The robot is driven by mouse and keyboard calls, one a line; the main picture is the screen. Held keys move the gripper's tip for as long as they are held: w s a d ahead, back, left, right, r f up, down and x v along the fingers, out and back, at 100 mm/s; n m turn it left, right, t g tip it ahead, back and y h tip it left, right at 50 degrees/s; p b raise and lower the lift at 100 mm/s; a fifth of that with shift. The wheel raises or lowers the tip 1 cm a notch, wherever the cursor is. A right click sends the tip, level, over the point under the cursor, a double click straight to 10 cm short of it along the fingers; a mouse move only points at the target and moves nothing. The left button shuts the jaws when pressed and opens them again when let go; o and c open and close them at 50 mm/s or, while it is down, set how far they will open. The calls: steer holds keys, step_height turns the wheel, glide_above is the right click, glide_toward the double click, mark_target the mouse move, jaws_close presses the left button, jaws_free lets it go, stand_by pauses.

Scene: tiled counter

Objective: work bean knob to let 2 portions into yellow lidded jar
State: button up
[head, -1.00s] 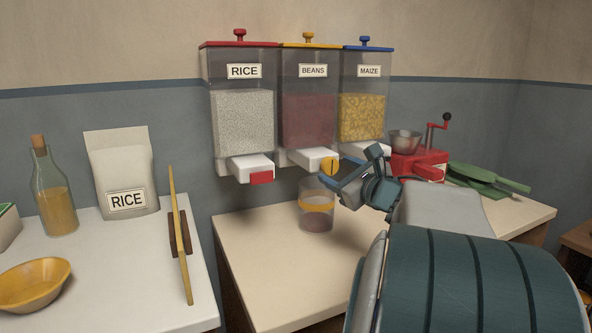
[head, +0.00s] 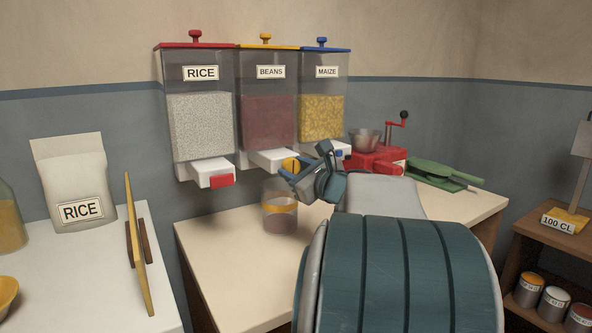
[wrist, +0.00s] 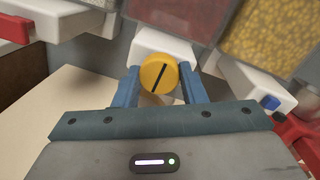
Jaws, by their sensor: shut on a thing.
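The bean dispenser (head: 266,118), with a yellow lid and a BEANS label, hangs in the middle of the wall row. Its round yellow knob (wrist: 159,73) has a dark slot, tilted in the wrist view; it also shows in the head view (head: 290,165). My gripper (head: 291,174) is shut on the knob, a finger on each side in the wrist view. A clear jar with a yellow band (head: 279,209) stands on the counter below the bean spout. It holds some brownish-red contents in its lower part. I cannot make out a lid on it.
Rice (head: 199,120) and maize (head: 321,115) dispensers flank the beans closely. A red grinder (head: 375,161) and a green tool (head: 442,174) lie at right. The cream counter (head: 225,265) is clear in front of the jar. A shelf with cans (head: 553,303) stands far right.

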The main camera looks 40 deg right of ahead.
steer(key=shift+f, duration=0.15)
